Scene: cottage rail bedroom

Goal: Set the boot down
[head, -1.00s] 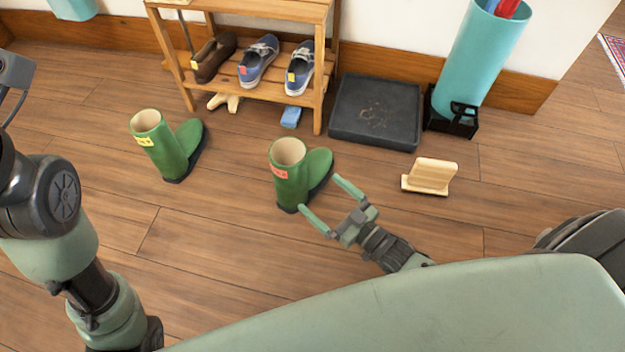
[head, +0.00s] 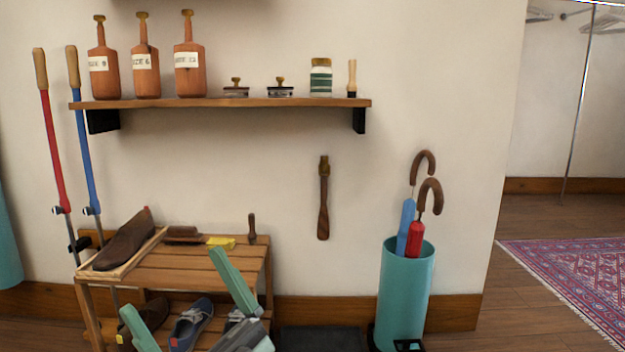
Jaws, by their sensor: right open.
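No green boot is in the head view now; the floor where boots would stand is below the picture. My right gripper (head: 170,281) is raised into the lower left of the view, in front of the wooden shoe rack (head: 190,262). Its two green fingers are spread wide apart with nothing held between them. My left gripper is out of view.
A brown shoe (head: 124,242) lies on the rack's top, with blue shoes (head: 190,325) below. A teal umbrella stand (head: 405,295) is to the right. A wall shelf (head: 230,103) holds boot trees and jars. A patterned rug (head: 570,272) lies far right.

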